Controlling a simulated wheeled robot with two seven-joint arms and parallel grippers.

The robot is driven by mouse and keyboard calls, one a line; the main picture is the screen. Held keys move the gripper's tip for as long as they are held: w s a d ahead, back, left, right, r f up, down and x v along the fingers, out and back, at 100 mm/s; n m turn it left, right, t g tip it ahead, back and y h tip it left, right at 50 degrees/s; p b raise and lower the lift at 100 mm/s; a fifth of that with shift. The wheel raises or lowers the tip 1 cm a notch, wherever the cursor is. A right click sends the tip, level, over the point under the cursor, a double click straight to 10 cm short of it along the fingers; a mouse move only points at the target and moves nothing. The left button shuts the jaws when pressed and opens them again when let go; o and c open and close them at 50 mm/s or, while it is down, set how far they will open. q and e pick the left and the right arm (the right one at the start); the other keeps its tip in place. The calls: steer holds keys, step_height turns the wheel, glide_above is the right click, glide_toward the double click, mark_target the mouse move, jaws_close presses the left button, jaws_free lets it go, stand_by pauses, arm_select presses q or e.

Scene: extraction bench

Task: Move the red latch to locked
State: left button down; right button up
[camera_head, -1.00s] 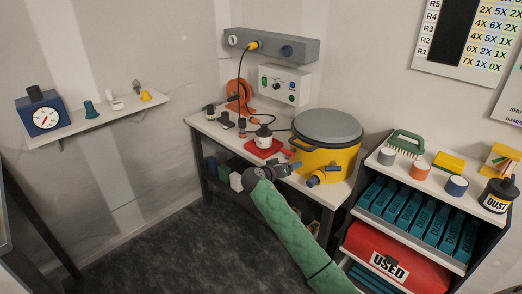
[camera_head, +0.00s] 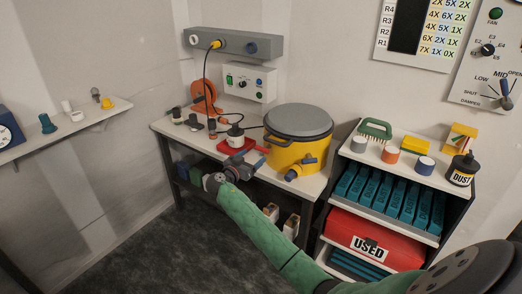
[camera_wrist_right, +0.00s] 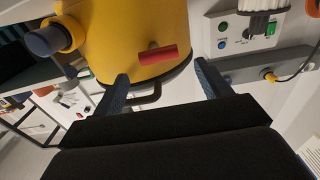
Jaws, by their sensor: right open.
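The red latch (camera_wrist_right: 157,53) is a short red bar on the side of the yellow drum (camera_wrist_right: 110,38). In the head view, a small red piece by the drum (camera_head: 310,157) appears to be this latch (camera_head: 262,150). My right gripper (camera_head: 240,166) is left of the drum, over the front of the bench. In the wrist view my right gripper (camera_wrist_right: 164,86) is open, its fingers apart. The latch shows beyond the fingers, between them in the picture, and is not gripped. My left gripper is not in view.
A black drum handle (camera_wrist_right: 147,96) shows near the fingers. A blue-capped spout (camera_head: 293,172) juts from the drum. A red tray (camera_head: 224,148) with a white bottle (camera_head: 235,138) stands left of the drum. A shelf (camera_head: 345,152) with jars stands to the right.

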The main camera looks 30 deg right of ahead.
mark_target(261, 150)
steer(key=p+x, duration=0.1)
steer(key=x, duration=0.5)
steer(key=shift+r+p, duration=0.15)
steer(key=shift+p, duration=0.15)
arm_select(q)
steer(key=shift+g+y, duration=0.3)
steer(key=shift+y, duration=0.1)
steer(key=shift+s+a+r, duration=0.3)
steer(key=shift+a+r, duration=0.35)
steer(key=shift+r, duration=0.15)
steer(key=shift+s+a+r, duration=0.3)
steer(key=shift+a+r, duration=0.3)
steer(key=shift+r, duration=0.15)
arm_select(e)
steer(key=shift+w+d, duration=0.2)
steer(key=shift+d, duration=0.4)
steer(key=shift+c, duration=0.5)
steer(key=c, duration=0.9)
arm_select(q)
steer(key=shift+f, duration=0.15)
arm_select(e)
steer(key=shift+f, duration=0.2)
